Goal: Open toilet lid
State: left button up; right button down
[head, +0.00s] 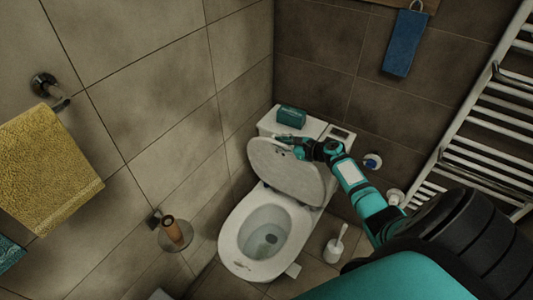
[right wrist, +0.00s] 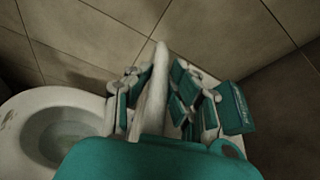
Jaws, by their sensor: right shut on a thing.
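The toilet (head: 230,232) stands against the tiled corner, its bowl uncovered. Its lid (head: 297,185) is raised, leaning up toward the cistern (head: 268,121). My right gripper (head: 288,141) is at the upper edge of the lid. In the right wrist view the lid (right wrist: 153,95) shows edge-on between the fingers of my right gripper (right wrist: 155,100), which is shut on it. The bowl (right wrist: 62,140) is at the left there. My left gripper is not in view.
A teal box (head: 291,116) sits on the cistern. A toilet brush (head: 335,245) stands on the floor right of the toilet. A towel radiator (head: 470,125) is at the right.

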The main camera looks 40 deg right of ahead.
jog(key=w+d+m+b, duration=0.1)
jog(key=w+d+b, duration=0.1)
jog(key=d, duration=0.4)
jog(key=shift+r+y+b, duration=0.4)
jog(key=shift+b, duration=0.3)
jog(key=shift+a, duration=0.1)
jog(key=c, duration=1.2)
grip_release()
jog(key=shift+w, duration=0.15)
jog(key=shift+r, duration=0.1)
jog(key=v, duration=1.2)
